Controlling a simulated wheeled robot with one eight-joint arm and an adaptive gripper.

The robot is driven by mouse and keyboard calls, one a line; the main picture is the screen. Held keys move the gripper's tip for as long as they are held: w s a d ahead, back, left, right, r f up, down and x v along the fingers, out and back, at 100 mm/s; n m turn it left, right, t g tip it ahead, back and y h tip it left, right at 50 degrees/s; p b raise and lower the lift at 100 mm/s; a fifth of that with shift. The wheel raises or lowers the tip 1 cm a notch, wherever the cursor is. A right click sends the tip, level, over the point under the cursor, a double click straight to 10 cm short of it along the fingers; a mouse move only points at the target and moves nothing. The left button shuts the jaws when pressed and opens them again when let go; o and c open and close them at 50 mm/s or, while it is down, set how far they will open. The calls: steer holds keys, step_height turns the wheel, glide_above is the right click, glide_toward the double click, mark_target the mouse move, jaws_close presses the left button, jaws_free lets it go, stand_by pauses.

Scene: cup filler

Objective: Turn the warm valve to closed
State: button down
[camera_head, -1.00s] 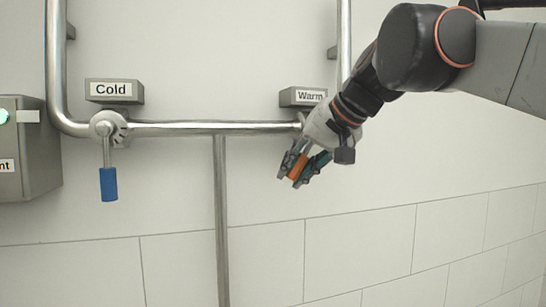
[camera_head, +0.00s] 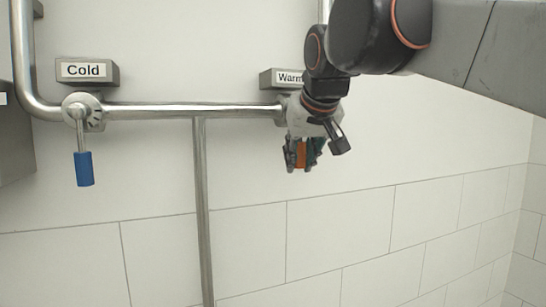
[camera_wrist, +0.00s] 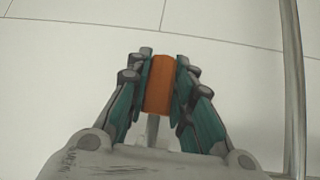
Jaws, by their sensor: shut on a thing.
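The warm valve's handle has an orange grip (camera_head: 301,153), which hangs straight down below the Warm label (camera_head: 287,78). My gripper (camera_head: 303,158) is shut on this orange grip, with a finger on each side. In the wrist view the orange grip (camera_wrist: 159,84) sits between the teal finger pads of my gripper (camera_wrist: 160,82), and part of the grey lever (camera_wrist: 152,128) shows behind it. My wrist hides most of the warm valve's body in the head view.
The cold valve's blue handle (camera_head: 84,168) hangs down at the left under the Cold label (camera_head: 84,71). A horizontal pipe (camera_head: 180,111) joins the two valves, and a vertical pipe (camera_head: 203,210) drops from it. The wall to the right is clear.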

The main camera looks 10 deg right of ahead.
stand_by(0.3)
steer(key=c, duration=1.4)
jaws_free()
steer(key=shift+d, duration=0.1)
steer(key=v, duration=1.2)
steer(key=s+d+f+b, duration=0.2)
steer(key=f+b, duration=1)
steer(key=f, duration=1.5)
steer(key=s+d+f+g+b, duration=0.1)
steer(key=s+f+b, duration=0.6)
steer(key=f, duration=1.9)
steer(key=s+d+f+m+b, duration=0.1)
steer(key=s+d+f+b, duration=0.3)
steer(key=f+b, duration=1.3)
step_height(320, 180, down, 11)
steer(key=shift+s+r+g+h, duration=0.2)
steer(key=shift+s+g+h, duration=0.15)
steer(key=shift+s, duration=0.3)
